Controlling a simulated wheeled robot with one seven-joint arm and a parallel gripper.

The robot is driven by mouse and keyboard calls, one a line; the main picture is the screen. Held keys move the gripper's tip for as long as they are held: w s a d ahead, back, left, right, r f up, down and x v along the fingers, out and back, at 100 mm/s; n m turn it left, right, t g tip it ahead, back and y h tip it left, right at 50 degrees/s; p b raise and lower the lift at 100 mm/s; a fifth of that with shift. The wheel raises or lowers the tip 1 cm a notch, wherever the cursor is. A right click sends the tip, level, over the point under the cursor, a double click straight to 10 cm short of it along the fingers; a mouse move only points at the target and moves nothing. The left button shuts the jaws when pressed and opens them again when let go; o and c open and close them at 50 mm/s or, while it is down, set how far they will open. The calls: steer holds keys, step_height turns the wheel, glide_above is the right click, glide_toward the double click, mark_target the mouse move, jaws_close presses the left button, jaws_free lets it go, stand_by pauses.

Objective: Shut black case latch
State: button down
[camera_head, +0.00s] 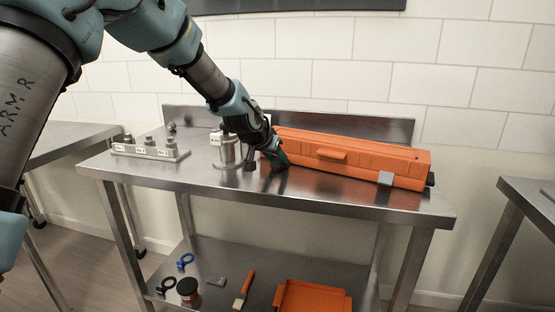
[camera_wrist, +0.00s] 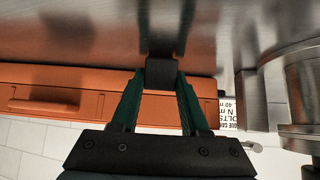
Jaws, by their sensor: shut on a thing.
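The long orange case (camera_head: 345,158) lies on the steel table against its backsplash, with an orange handle on its front; it also shows in the wrist view (camera_wrist: 60,75). My gripper (camera_head: 279,161) is at the left end of the case's front. In the wrist view, the green fingers of my gripper (camera_wrist: 161,76) are closed on a small black block, which appears to be the black latch (camera_wrist: 161,70), at the front of the case. Its hinge and exact angle are hidden. A grey latch (camera_head: 385,178) sits near the case's right end.
A metal cylindrical fixture (camera_head: 226,150) with a white label stands close left of my gripper. A grey rack of fittings (camera_head: 150,151) is further left. The tabletop (camera_head: 340,196) in front of the case is clear. The lower shelf holds an orange tray (camera_head: 312,297) and tools.

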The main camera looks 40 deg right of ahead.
steer(key=shift+r, duration=0.15)
steer(key=r+y+p, duration=0.1)
steer(key=p, duration=0.2)
steer(key=shift+d, duration=0.2)
steer(key=y+p, duration=0.1)
steer(key=p, duration=0.1)
steer(key=r+g+y+p, duration=0.1)
steer(key=p, duration=0.2)
steer(key=shift+w+d+y+p, duration=0.1)
steer(key=shift+d+y+p, duration=0.2)
steer(key=y+p, duration=0.1)
steer(key=p, duration=0.2)
steer(key=shift+w+d+r+g+y, duration=0.1)
steer(key=shift+d+g+y, duration=0.15)
steer(key=shift+g+y, duration=0.15)
steer(key=y+p, duration=0.1)
steer(key=p, duration=0.1)
steer(key=y+p, duration=0.1)
steer(key=shift+w+d+g+y+p, duration=0.2)
steer(key=shift+d+g+y+p, duration=0.1)
steer(key=shift+d+g+p, duration=0.1)
steer(key=shift+d+y+p, duration=0.1)
steer(key=shift+y+p, duration=0.25)
steer(key=shift+y, duration=0.05)
steer(key=shift+c, duration=2)
jaws_free()
